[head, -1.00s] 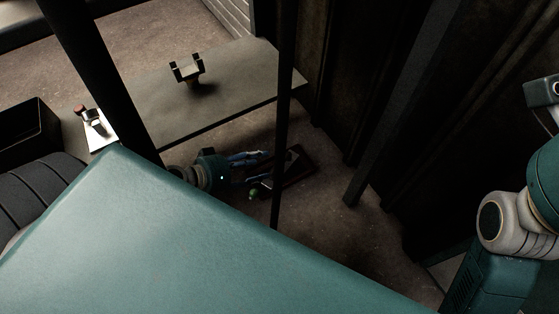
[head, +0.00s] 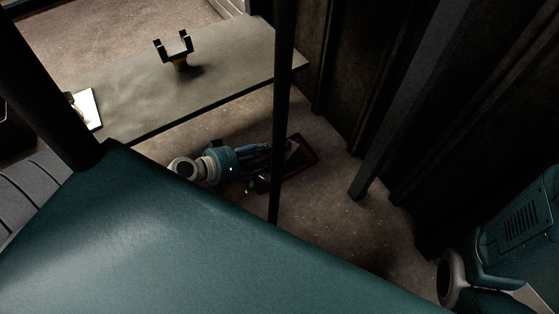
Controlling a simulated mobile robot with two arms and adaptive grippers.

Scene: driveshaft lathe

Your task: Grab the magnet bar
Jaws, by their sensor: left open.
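My left gripper (head: 266,162) is low in the middle of the head view, beyond the edge of my teal body. Its fingers are apart and reach right over the near side of a dark reddish tray (head: 309,162). A small pale flat piece (head: 291,148) lies in the tray near the fingertips. A small green item (head: 250,184) is just below the gripper. I cannot tell which of these, if any, is the magnet bar. No object shows clearly between the fingers. My right arm is at the right edge, and its gripper is out of view.
A grey table (head: 125,101) lies behind, with a black forked stand (head: 176,50) on it and a white clipboard-like item (head: 87,108) at its left. A thin dark post (head: 281,110) crosses in front of the tray. Dark panels (head: 345,75) close off the right.

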